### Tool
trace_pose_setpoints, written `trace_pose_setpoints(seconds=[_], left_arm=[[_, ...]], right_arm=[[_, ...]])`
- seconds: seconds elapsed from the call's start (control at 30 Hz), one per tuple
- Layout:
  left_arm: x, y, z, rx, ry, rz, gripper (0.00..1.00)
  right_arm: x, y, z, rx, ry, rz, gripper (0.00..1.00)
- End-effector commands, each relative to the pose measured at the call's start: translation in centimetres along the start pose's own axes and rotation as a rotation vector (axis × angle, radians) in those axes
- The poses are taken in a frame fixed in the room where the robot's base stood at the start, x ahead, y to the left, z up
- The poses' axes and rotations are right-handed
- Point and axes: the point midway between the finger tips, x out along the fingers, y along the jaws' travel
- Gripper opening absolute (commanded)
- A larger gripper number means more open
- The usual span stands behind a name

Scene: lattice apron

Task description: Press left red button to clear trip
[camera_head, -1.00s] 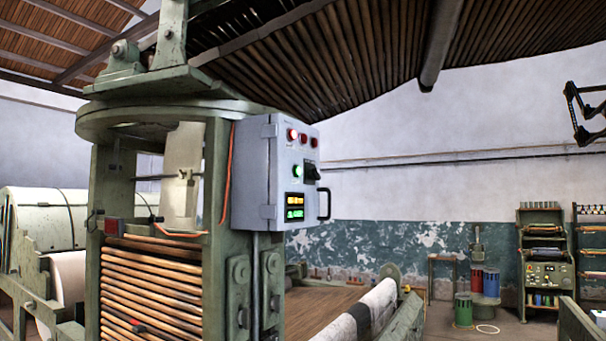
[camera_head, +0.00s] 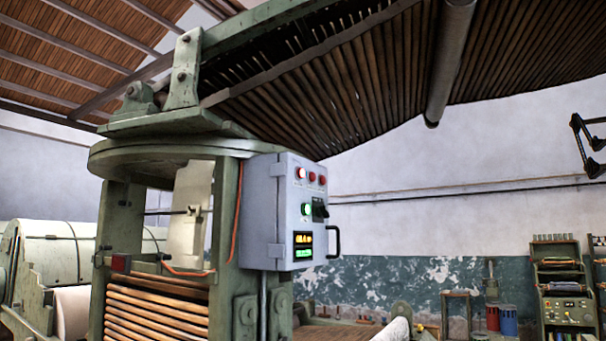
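A grey control box (camera_head: 263,212) is fixed to the right side of the green machine frame. Its front has a row of red buttons at the top. The left red button (camera_head: 301,173) looks bright and lit, with a pale centre. The middle red button (camera_head: 312,177) and right red button (camera_head: 322,180) are darker. A green lit button (camera_head: 306,209), a black switch (camera_head: 320,209) and a small display (camera_head: 303,240) with amber and green readouts sit below. My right gripper (camera_head: 580,146) shows partly at the right edge, its dark fingers apart, empty and far from the box. My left gripper is out of view.
A black handle (camera_head: 334,242) sticks out from the box's right edge. A green machine frame (camera_head: 222,235) with wooden rollers (camera_head: 157,312) stands left of it. A slatted apron (camera_head: 330,80) slopes overhead. Open air lies between the box and my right gripper.

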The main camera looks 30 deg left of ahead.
Motion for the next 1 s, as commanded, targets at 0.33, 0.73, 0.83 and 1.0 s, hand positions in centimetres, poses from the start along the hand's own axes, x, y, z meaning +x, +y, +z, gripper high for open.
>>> trace_pose_setpoints(seconds=[0.33,0.73,0.83,1.0], left_arm=[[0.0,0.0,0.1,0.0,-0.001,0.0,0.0],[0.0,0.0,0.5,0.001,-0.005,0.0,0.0],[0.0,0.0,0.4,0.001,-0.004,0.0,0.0],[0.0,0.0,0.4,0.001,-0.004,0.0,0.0]], right_arm=[[-0.1,0.1,-0.7,0.0,0.008,0.001,0.36],[0.1,-0.2,1.4,0.001,-0.014,-0.003,0.36],[0.1,-0.2,1.3,0.001,-0.014,-0.002,0.36],[0.1,-0.1,0.6,0.0,-0.006,-0.001,0.36]])
